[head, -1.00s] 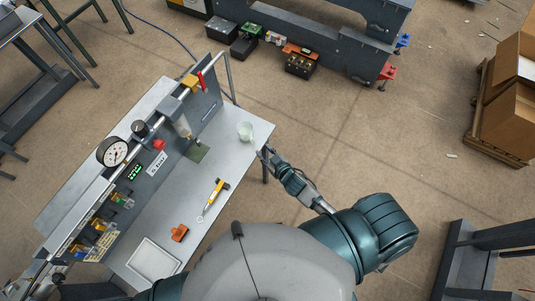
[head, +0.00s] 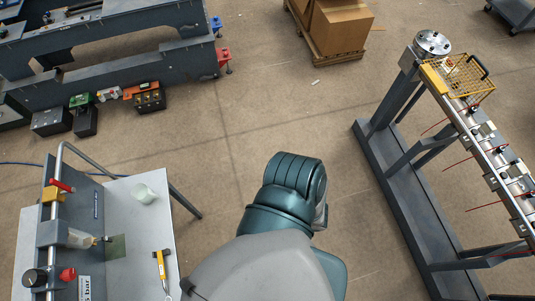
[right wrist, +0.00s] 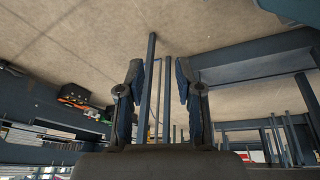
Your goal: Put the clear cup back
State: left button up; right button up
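The clear cup (head: 144,193), pale and translucent, rests on the grey bench top (head: 143,234) close to its far right corner. No gripper touches it in the head view. My right gripper (right wrist: 160,66) is open in the right wrist view, its two fingers apart with nothing held between them. The right gripper is not visible in the head view; only my teal shoulder shows there. My left gripper is in neither view.
The bench carries a panel with a red-handled valve (head: 62,186), a dark green square pad (head: 115,246) and a yellow-handled tool (head: 160,265). A long grey rack (head: 400,180) with a yellow mesh guard (head: 462,78) stands at the right. Bare floor lies between.

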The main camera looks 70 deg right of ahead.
jog(key=s+f+g, duration=0.1)
jog(key=s+f, duration=0.1)
jog(key=s, duration=0.5)
jog(key=s+f+g, duration=0.2)
jog(key=s+f, duration=0.1)
jog(key=s, duration=0.4)
jog(key=shift+a, duration=0.15)
jog(key=shift+s+f, duration=0.1)
